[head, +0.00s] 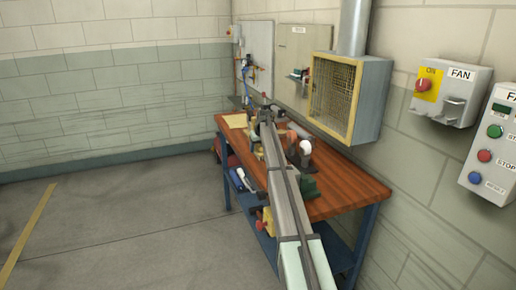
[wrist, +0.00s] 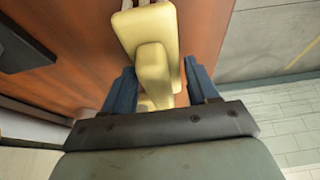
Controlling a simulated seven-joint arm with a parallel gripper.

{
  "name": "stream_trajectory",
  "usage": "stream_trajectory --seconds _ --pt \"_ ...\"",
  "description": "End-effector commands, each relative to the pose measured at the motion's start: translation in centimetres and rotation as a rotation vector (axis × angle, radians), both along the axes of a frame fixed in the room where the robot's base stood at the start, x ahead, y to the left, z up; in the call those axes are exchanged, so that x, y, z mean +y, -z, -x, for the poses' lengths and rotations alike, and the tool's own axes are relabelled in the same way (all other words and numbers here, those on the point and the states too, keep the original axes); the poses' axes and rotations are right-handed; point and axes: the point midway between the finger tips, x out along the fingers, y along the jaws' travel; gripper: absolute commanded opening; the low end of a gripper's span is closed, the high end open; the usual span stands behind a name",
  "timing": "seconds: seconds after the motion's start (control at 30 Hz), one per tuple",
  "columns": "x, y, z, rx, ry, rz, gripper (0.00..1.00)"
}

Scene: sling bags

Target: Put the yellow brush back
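A pale yellow blocky thing (wrist: 155,55), which I take for the yellow brush, lies over the wooden bench top in the wrist view. My gripper (wrist: 162,72) has its two blue fingers apart, one on each side of the thing's narrower near part. Small gaps seem to show beside the fingers, and I see no firm contact. In the head view my own arm crosses the bench and hides most of this spot, so I cannot clearly make out the brush or the fingertips there.
The wooden workbench (head: 345,196) stands against the wall with several tools on it. A green item (head: 308,188) lies right of my arm. A yellow-framed mesh hood (head: 335,95) hangs above the bench's right side. A dark object (wrist: 22,45) sits left in the wrist view. Open floor lies left.

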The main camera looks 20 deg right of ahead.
Motion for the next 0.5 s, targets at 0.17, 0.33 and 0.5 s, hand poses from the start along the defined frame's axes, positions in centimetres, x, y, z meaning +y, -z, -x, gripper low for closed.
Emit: stream_trajectory --seconds 0.17,0.33,0.5 --pt "0.00 -0.01 -0.01 0.000 0.000 0.000 0.72" --pt "0.00 -0.02 0.00 0.000 0.000 0.000 0.72" --pt "0.00 -0.83 0.22 -0.001 0.000 0.000 0.72"
